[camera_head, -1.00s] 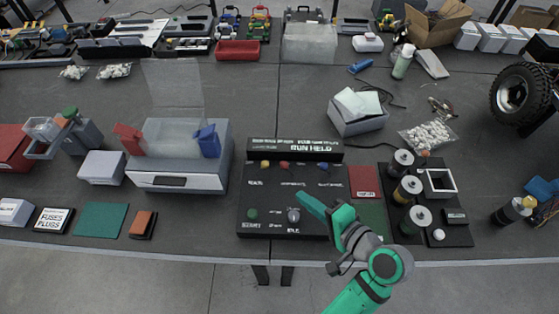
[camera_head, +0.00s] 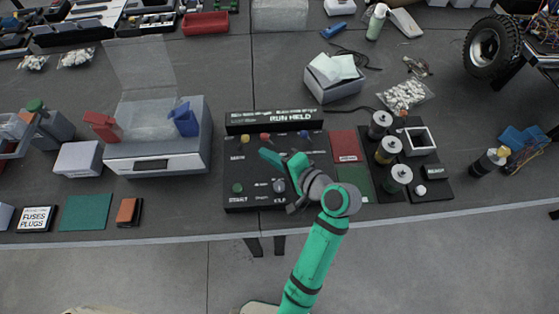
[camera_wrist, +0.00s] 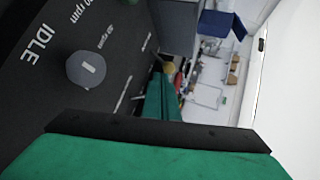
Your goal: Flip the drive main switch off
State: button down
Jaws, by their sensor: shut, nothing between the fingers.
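The black control panel (camera_head: 240,175) lies on the table with a lit display reading "RUN HELD" along its back. Yellow (camera_head: 238,139), red (camera_head: 265,137) and blue (camera_head: 303,134) controls form its upper row. A green START button (camera_head: 237,188) and a grey knob (camera_head: 279,186) marked IDLE sit near its front edge. The grey knob also shows in the wrist view (camera_wrist: 86,69). My gripper (camera_head: 268,157) is shut and empty, over the panel just in front of the red control. I cannot tell whether it touches anything. The labels by the upper controls are too small to read.
Right of the panel are a red card (camera_head: 344,146), a green card (camera_head: 354,182) and several cylinders. A grey box with a clear lid (camera_head: 155,160) stands on the left. A tissue box (camera_head: 335,85) stands behind the panel. The table's front edge is close below.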

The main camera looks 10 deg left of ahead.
aim_at(243, 142)
jog(key=shift+r+x, duration=0.2)
jog(key=shift+x, duration=0.65)
jog(key=shift+r+x, duration=0.15)
jog(key=shift+x, duration=0.7)
jog(key=shift+r+x, duration=0.2)
jog(key=shift+x, duration=0.65)
jog(key=shift+w+a, duration=0.15)
jog(key=shift+a, duration=0.05)
